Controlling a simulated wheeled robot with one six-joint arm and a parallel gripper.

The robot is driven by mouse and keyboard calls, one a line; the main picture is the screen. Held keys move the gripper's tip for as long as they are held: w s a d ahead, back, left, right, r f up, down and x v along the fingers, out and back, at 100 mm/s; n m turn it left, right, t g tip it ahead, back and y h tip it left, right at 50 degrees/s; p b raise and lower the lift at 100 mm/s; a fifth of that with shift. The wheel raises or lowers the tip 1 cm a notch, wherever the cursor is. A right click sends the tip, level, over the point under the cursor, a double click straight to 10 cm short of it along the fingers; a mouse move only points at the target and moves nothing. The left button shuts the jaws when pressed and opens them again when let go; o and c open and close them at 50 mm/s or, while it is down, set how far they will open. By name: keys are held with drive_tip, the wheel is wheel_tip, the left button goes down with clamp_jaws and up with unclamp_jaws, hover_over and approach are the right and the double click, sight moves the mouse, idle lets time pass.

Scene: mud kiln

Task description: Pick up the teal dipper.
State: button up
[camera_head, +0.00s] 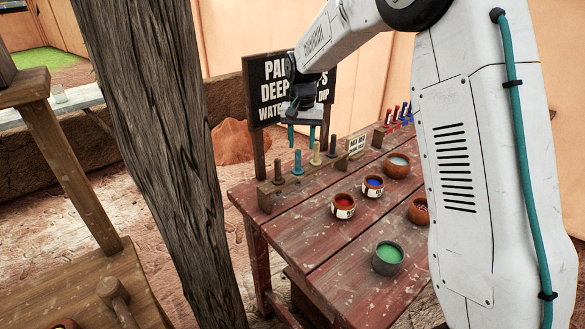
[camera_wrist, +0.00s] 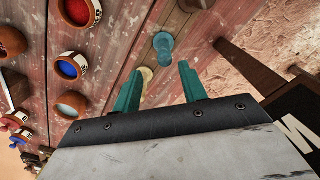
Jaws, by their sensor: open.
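The teal dipper (camera_head: 297,164) stands upright in a low wooden rack (camera_head: 265,198) at the table's far left edge, between a brown dipper (camera_head: 278,171) and a yellowish dipper (camera_head: 316,156). My gripper (camera_head: 302,142) is above this row, fingers pointing down, open and empty. In the wrist view, the teal dipper (camera_wrist: 163,46) appears just beyond the fingertips, sideways between the two teal fingers (camera_wrist: 160,68). The yellowish dipper (camera_wrist: 146,74) shows next to the left finger, partly hidden by it. Neither finger visibly touches a dipper.
A dark dipper (camera_head: 332,147) stands farther along the row. Paint pots sit on the table, including red (camera_head: 343,207), blue (camera_head: 373,187) and green (camera_head: 388,259). A black sign (camera_head: 263,98) on posts stands behind my gripper. A thick wooden post (camera_head: 150,120) rises at left.

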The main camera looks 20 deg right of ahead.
sight(298, 150)
drive_tip(key=f, duration=0.2)
drive_tip(key=a+f, duration=0.1)
drive_tip(key=f, duration=0.2)
drive_tip(key=shift+s+a+f, duration=0.1)
drive_tip(key=shift+s+f, duration=0.05)
drive_tip(key=shift+f, duration=0.65)
clamp_jaws()
